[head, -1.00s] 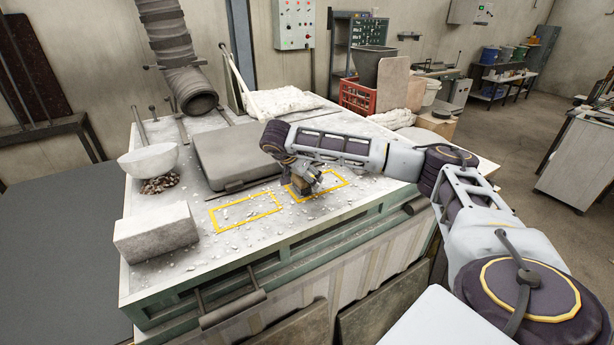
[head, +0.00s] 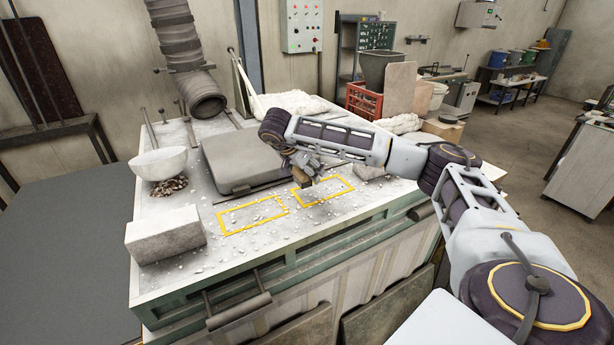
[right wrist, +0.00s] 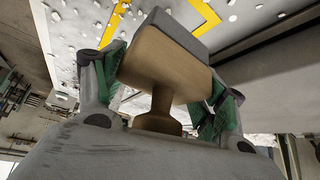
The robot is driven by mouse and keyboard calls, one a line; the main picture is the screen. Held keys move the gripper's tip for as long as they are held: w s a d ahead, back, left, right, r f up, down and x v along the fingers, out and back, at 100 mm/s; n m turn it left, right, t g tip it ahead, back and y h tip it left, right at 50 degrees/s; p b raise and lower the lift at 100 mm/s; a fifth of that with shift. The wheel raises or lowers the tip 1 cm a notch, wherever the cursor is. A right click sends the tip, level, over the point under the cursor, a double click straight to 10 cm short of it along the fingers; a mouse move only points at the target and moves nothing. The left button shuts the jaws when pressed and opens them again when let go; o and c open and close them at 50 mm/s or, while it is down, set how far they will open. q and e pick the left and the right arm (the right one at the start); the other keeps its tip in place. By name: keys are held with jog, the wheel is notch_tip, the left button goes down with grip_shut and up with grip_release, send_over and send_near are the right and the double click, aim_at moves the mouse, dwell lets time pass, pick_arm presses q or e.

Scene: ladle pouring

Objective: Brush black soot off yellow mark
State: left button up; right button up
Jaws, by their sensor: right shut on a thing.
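My right gripper (head: 303,170) is shut on the neck of a wooden brush (right wrist: 165,65) with a grey pad-like face. In the head view the brush (head: 301,180) is small, at the far left corner of the right yellow outline (head: 347,182). I cannot tell whether it touches the table. A second yellow outline (head: 256,224) lies to the left. White crumbs lie in and around both outlines, and the surface inside the right one looks greyish. Soot is too small to make out. Part of a yellow line (right wrist: 207,12) shows past the brush in the wrist view. My left gripper is not in view.
A grey flat case (head: 240,158) lies behind the outlines on the table (head: 180,275). A pale block (head: 165,236) and a white bowl (head: 158,163) stand on the left. A small grey block (head: 370,172) lies just right of the right outline, near my forearm.

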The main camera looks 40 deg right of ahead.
jog(key=shift+d+r, duration=0.1)
jog(key=shift+r, duration=1.4)
